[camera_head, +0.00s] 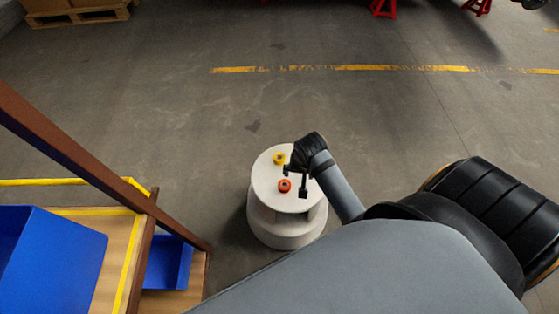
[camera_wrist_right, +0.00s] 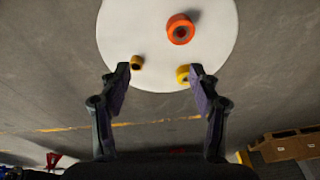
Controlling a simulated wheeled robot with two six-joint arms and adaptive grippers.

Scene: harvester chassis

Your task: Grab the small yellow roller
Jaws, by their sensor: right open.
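A white round stand (camera_head: 268,181) bears the rollers. A yellow roller (camera_head: 279,158) sits toward its far side, and an orange-red roller (camera_head: 284,185) nearer to me. In the right wrist view, a small dark-yellow roller (camera_wrist_right: 137,62) is just inside the left fingertip. The other yellow roller (camera_wrist_right: 183,74) is at the right fingertip, partly covered by it. The larger orange roller (camera_wrist_right: 180,30) is beyond them. The small one is hidden behind the gripper in the head view. My right gripper (camera_head: 295,181) is open and empty over the stand; its fingers (camera_wrist_right: 159,72) point at the stand top.
A wooden bench (camera_head: 122,250) with a blue bin (camera_head: 50,255) stands at the left, with a brown post (camera_head: 75,143) slanting over it. Red jack stands (camera_head: 383,8) and a pallet (camera_head: 77,15) are far off. The floor around the stand is clear.

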